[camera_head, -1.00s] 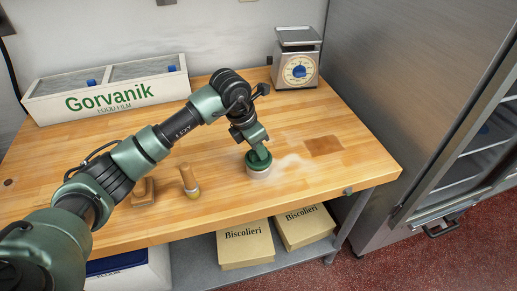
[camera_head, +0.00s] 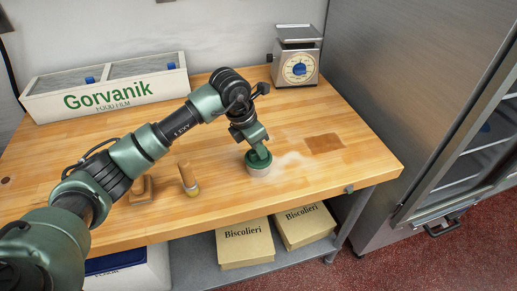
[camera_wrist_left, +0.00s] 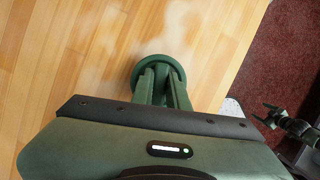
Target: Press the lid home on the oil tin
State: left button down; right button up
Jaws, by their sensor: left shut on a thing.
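The oil tin (camera_head: 259,171), short and pale, stands on the wooden table near its front edge. A round green lid (camera_head: 249,161) is on top of it. Whether the lid sits fully down is too small to tell. My left gripper (camera_head: 259,155) points down and is shut on the lid's middle. In the left wrist view the lid (camera_wrist_left: 137,72) shows as a green disc around the fingertips and hides the tin. My right gripper (camera_wrist_left: 266,113) shows small at the right of that view, away from the tin, its fingers apart and empty.
A kitchen scale (camera_head: 297,70) and a white Gorvanik box (camera_head: 107,103) stand at the back. A wooden-handled tool (camera_head: 187,176) and a wooden block (camera_head: 140,190) are left of the tin. Pale flour (camera_head: 292,160) lies beside it. A steel fridge (camera_head: 400,100) bounds the right.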

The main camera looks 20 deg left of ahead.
pick_arm(q)
jog(key=shift+f, duration=0.15)
dwell(0.7)
jog(key=c, duration=1.3)
grip_release()
jog(key=o, duration=1.3)
jog(key=p+v, duration=0.4)
jog(key=v, duration=0.5)
